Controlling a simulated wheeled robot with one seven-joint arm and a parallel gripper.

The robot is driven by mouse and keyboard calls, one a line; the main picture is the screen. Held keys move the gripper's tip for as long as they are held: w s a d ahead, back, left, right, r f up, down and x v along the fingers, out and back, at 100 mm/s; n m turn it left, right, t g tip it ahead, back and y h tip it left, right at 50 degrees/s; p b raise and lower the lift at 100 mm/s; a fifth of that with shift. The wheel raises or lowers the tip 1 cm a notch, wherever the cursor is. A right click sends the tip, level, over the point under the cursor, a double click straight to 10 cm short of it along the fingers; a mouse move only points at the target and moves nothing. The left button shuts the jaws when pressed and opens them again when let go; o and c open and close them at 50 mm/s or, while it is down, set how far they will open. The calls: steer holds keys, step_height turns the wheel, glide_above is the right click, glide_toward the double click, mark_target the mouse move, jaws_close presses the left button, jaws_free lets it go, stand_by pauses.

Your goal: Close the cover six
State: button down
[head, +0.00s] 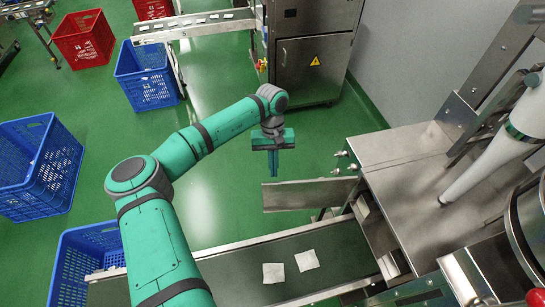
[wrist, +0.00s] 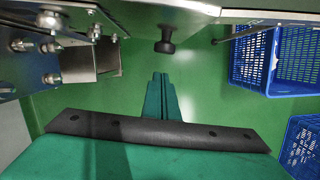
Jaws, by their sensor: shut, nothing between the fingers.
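My gripper (head: 273,165) hangs in mid-air over the green floor, left of the steel machine, with its fingers together and empty. Its shut fingers (wrist: 160,92) also show in the wrist view. A grey metal flap (head: 309,194) juts out from the machine's left side, just below and right of my gripper, apart from it. In the wrist view a metal panel (wrist: 155,8) spans the top, with a black round knob (wrist: 166,46) ahead of my fingertips, not touching them. No number is readable, so I cannot tell which part is cover six.
The steel machine (head: 405,147) has bolts and a white tube on its right side. A conveyor (head: 240,279) with two white teabags (head: 273,273) runs below the flap. Blue crates (head: 42,165) stand at the left. A steel cabinet (head: 310,70) stands behind.

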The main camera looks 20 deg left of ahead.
steer(key=shift+s+d, duration=0.3)
steer(key=shift+s, duration=0.3)
steer(key=shift+s+d, duration=0.25)
steer(key=shift+s, duration=0.35)
steer(key=shift+s+a, duration=0.1)
